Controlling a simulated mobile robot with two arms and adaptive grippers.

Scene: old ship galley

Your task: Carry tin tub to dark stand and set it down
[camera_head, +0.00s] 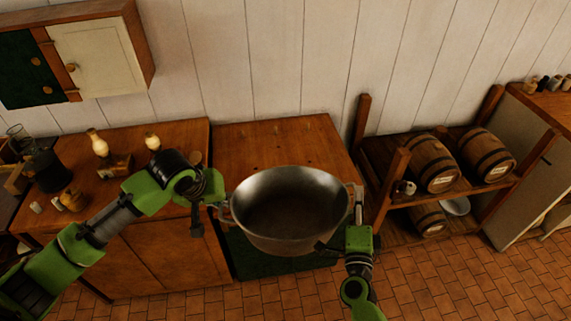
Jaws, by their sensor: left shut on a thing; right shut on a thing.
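The tin tub (290,208), a wide grey metal basin with a handle on each side, is held upright and looks empty. My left gripper (222,207) is shut on its left side at the handle. My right gripper (352,212) is shut on its right side at the handle. The tub overlaps the front part of a wooden-topped unit with a dark green front (272,140), which may be the dark stand. The tub hides part of its top and front. I cannot tell whether the tub touches it.
Left is a wooden counter (180,135) with bottles, a dark jug and small items. Right is a wooden rack (395,160) with several barrels (432,165). A wall cabinet (95,55) hangs upper left. The unit's rear top is clear; tiled floor (430,280) lies in front.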

